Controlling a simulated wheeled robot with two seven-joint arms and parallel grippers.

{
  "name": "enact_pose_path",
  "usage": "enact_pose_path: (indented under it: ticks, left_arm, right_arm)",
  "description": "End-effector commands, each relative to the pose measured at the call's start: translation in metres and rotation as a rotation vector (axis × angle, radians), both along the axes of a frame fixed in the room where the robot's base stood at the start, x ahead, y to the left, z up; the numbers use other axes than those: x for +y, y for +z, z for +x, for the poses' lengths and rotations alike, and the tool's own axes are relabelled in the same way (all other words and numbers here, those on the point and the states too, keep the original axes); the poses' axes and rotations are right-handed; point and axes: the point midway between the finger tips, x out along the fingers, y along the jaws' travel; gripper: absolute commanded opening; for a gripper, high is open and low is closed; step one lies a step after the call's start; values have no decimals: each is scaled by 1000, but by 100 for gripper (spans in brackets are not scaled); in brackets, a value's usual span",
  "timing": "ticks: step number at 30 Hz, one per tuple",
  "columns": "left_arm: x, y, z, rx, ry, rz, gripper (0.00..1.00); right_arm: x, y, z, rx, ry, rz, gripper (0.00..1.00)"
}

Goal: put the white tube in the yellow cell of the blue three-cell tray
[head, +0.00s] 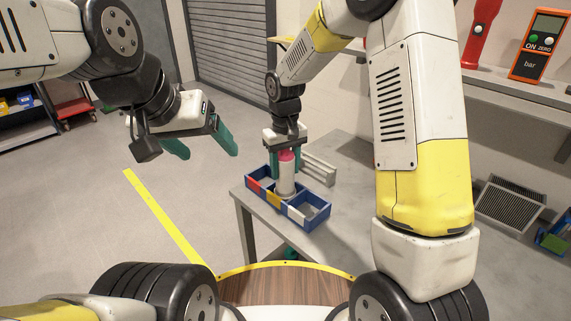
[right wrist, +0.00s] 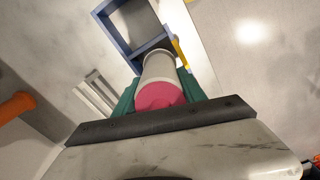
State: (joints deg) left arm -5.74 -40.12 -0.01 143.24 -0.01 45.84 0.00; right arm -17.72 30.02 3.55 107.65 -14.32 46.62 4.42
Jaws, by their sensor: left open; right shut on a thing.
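The white tube (head: 286,184) has a pink cap and stands upright in my right gripper (head: 287,170), which is shut on its upper part. The tube also shows in the right wrist view (right wrist: 158,66), cap nearest the camera. The blue three-cell tray (head: 317,222) lies on the grey table, with red, yellow and white marks on its front wall. The tube's lower end is at the middle cell, behind the yellow mark (head: 273,198). The front wall hides its bottom, so I cannot tell whether it touches the floor. My left gripper (head: 209,154) is open and empty, off to the left.
A light grey ridged block (head: 318,171) lies on the table (head: 350,190) just behind the tray. The table's right part looks clear. A shelf at the upper right holds a red torch (head: 480,32) and an orange meter (head: 540,45).

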Motion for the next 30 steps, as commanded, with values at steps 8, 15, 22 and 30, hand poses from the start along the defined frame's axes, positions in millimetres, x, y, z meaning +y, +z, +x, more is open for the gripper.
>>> enact_pose_path:
  ticks: [8, 15, 22, 30]
  left_arm:
    - [0, 0, 0, 0, 0, 0, 76]
    - [0, 0, 0, 0, 0, 0, 76]
    - [0, 0, 0, 0, 0, 0, 76]
    - [0, 0, 0, 0, 0, 0, 76]
  right_arm:
    - [0, -30, 0, 1, -1, 0, 0]
    - [0, -31, 0, 1, -1, 0, 0]
    - [0, -33, 0, 1, -1, 0, 70]
    - [0, -31, 0, 1, -1, 0, 70]
